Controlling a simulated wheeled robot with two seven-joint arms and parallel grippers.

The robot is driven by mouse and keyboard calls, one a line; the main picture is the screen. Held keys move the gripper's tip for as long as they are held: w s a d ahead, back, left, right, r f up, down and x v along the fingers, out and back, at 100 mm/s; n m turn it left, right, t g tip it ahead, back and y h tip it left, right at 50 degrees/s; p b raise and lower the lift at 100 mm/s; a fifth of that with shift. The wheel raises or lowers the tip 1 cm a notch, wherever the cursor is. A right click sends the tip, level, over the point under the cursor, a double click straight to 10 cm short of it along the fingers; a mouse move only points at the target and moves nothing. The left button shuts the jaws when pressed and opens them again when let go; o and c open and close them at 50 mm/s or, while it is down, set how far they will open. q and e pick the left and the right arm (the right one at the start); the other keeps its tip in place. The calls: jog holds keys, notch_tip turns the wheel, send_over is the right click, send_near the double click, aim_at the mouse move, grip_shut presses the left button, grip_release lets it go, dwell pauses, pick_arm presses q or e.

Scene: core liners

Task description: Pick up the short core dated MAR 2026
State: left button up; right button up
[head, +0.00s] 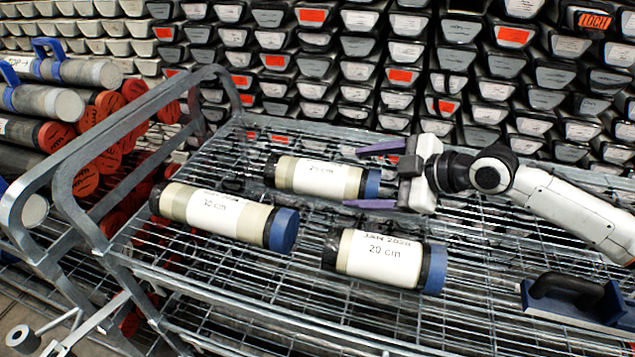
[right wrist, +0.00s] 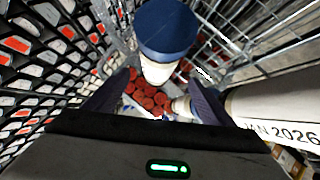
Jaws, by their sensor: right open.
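Three capped cores lie on the wire shelf. The back core (head: 318,177) has a blue cap at its right end; its date cannot be read and its length is unclear. The left core (head: 215,213) reads 30 cm, its date unreadable. The front core (head: 383,257) reads JAN 2026, 20 cm. My right gripper (head: 353,177) is open, its purple fingers on either side of the back core's blue-capped end. In the right wrist view, a blue cap (right wrist: 165,28) shows ahead beyond the fingers, and the JAN 2026 core (right wrist: 280,108) lies at right. My left gripper is out of view.
The wire shelf (head: 300,318) has a raised metal rail (head: 85,190) at left. Tubes with red ends (head: 85,180) are stacked beyond it. Rows of core trays (head: 395,75) fill the back. A dark-handled blue tool (head: 575,298) lies at front right.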

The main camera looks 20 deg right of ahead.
aim_at(328, 175)
jog(key=p+x, duration=0.1)
jog(key=x, duration=0.9)
jog(key=shift+d, duration=0.1)
jog(key=c, duration=1.5)
jog(key=shift+w+r, duration=0.2)
jog(key=shift+r, duration=0.2)
jog(key=c, duration=0.3)
